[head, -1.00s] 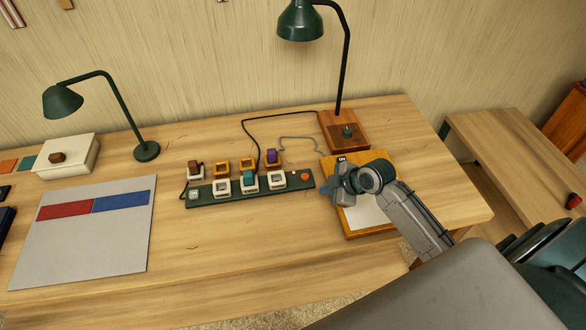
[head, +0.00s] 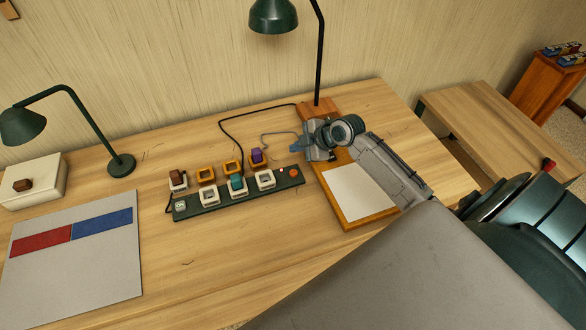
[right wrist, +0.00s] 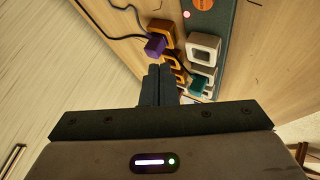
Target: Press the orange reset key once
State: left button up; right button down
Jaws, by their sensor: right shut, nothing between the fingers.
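The orange reset key (head: 294,171) is a small round button at the right end of a dark green strip (head: 215,207) on the table. In the right wrist view the orange key (right wrist: 200,4) shows at the top edge, partly cut off. My right gripper (head: 297,147) is shut and empty. In the head view its fingertips appear just behind the key and apart from it; their height is hard to tell. In the right wrist view the closed fingers (right wrist: 158,72) point towards the purple block (right wrist: 155,46). My left gripper is not in view.
White and orange square sockets line the strip, with a brown block (head: 177,177), a teal block (head: 237,182) and a purple block (head: 256,156). A wooden board with a white sheet (head: 358,192) lies right of the strip. Lamps stand behind.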

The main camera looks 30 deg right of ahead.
jog(key=f, duration=0.1)
jog(key=b, duration=0.5)
send_over(297, 173)
notch_tip(297, 173, down, 7)
jog(key=shift+r, duration=0.15)
jog(key=shift+f+b, duration=0.4)
jog(key=shift+b, duration=0.05)
dwell(1.2)
jog(key=shift+f+b, duration=0.35)
jog(key=shift+f, duration=0.05)
